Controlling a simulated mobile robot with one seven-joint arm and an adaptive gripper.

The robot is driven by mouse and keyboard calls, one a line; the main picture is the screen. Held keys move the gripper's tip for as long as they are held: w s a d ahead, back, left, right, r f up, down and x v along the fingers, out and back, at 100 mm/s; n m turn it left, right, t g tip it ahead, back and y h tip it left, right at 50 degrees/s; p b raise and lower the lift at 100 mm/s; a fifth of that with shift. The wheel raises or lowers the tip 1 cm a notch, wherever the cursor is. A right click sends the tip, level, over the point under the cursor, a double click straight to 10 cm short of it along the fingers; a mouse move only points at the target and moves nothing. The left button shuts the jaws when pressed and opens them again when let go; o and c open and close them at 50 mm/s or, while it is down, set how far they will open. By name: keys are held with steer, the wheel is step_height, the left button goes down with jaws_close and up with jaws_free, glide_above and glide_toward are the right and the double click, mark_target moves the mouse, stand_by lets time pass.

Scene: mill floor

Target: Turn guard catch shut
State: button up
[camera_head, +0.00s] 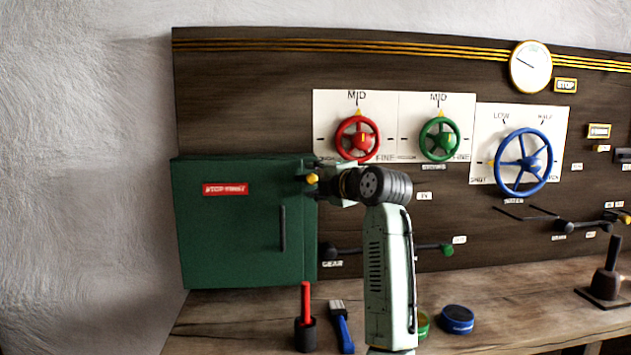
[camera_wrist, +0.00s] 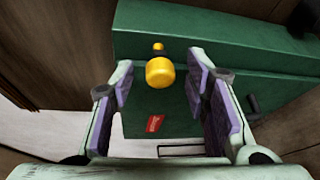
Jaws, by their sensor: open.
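The guard is a green metal box (camera_head: 230,245) with a dark upright handle and a red label, at the left of the panel. A yellow knob (camera_head: 312,179), which looks like its catch, sits at the box's upper right edge. In the wrist view the yellow knob (camera_wrist: 160,71) stands on a short stem on the green box (camera_wrist: 215,40). My gripper (camera_wrist: 161,85) is open, with a purple-padded finger on each side of the knob and a gap to each. In the head view my wrist partly hides the gripper beside the knob.
Red (camera_head: 357,138), green (camera_head: 439,136) and blue (camera_head: 524,162) handwheels are on the panel to the right. Below, a red-handled tool (camera_head: 306,300), a brush (camera_head: 341,325) and a blue tin (camera_head: 456,319) stand or lie on the wooden bench.

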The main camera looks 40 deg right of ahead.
steer(key=s+a+r, duration=0.1)
steer(key=s, duration=1)
steer(key=shift+s+a+r, duration=0.15)
steer(key=shift+a+r, duration=0.05)
steer(key=shift+a, duration=0.2)
